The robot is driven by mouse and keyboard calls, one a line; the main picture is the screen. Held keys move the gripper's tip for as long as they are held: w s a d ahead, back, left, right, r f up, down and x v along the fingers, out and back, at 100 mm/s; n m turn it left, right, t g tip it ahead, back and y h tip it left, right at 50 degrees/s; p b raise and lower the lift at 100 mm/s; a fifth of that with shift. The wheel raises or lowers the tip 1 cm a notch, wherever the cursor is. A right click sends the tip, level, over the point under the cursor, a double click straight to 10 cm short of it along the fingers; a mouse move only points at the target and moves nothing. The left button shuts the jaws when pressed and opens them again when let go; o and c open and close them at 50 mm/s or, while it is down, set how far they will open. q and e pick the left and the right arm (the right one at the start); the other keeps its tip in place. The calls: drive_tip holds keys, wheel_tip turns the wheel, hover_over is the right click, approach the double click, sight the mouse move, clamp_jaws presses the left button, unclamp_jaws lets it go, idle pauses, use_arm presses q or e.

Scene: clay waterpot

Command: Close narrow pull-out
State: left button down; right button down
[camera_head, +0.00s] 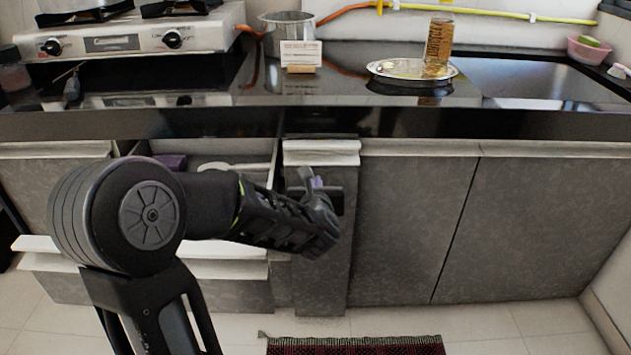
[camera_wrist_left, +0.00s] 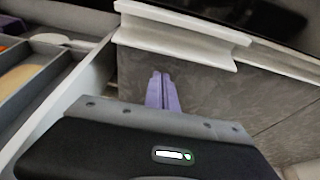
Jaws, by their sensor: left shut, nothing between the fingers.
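The narrow pull-out (camera_head: 321,262) is a grey-fronted unit below the counter, with a white handle strip (camera_head: 321,152) along its top. In the left wrist view, the purple fingers (camera_wrist_left: 161,92) are together and empty, pointing at the grey front (camera_wrist_left: 190,78) just below the white handle strip (camera_wrist_left: 180,35). Contact with the front cannot be told. My right gripper is not in view.
A drawer (camera_head: 225,165) at left stands open; it also shows with its contents in the left wrist view (camera_wrist_left: 70,100). Closed grey doors (camera_head: 412,220) lie to the right. The counter holds a stove (camera_head: 125,38), a tray (camera_head: 385,68) and a glass (camera_head: 438,45). A red mat (camera_head: 355,346) lies on the floor.

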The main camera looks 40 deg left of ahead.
sight(315, 169)
use_arm(q)
drive_tip(key=shift+w+a, duration=0.3)
drive_tip(key=shift+w, duration=0.1)
drive_tip(key=w+a+b, duration=0.2)
drive_tip(key=w, duration=0.1)
drive_tip(key=shift+w+a+f, duration=0.1)
drive_tip(key=shift+w+a, duration=0.2)
drive_tip(key=shift+a, duration=0.1)
drive_tip(key=shift+r, duration=0.4)
